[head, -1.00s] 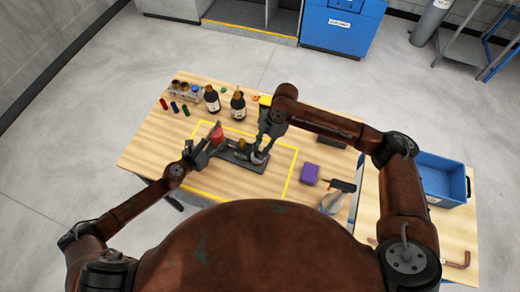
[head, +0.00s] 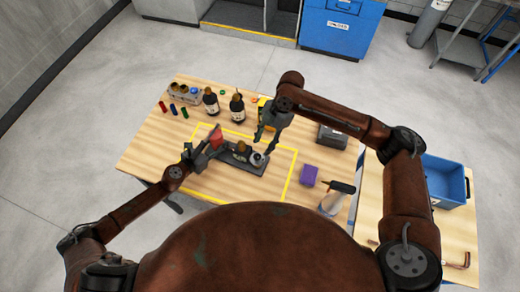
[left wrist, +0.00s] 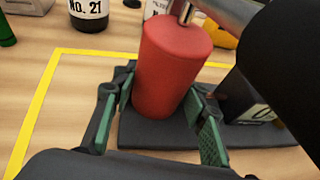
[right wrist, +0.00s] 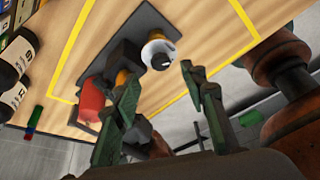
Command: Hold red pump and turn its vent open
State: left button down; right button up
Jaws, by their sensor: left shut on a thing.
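The red pump (head: 216,138) is a red cylinder on a dark base plate (head: 235,166) inside the yellow outline. My left gripper (head: 199,153) is shut on the red pump; in the left wrist view the red pump (left wrist: 168,70) sits between its green pads. A white round part with a black knob (right wrist: 159,53) is at the plate's other end; it also shows in the head view (head: 257,158). My right gripper (head: 269,144) is open and empty, apart from this part and above it. In the right wrist view its fingers (right wrist: 160,95) are spread. I cannot tell the vent's setting.
A purple block (head: 309,175) and a spray bottle (head: 334,199) are right of the outline. A blue bin (head: 446,182) stands farther right.

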aim_at(257, 156)
jog(key=v, duration=0.6)
jog(key=shift+r, duration=0.3)
jog(key=x, duration=1.2)
jog(key=shift+c, duration=0.6)
grip_shut()
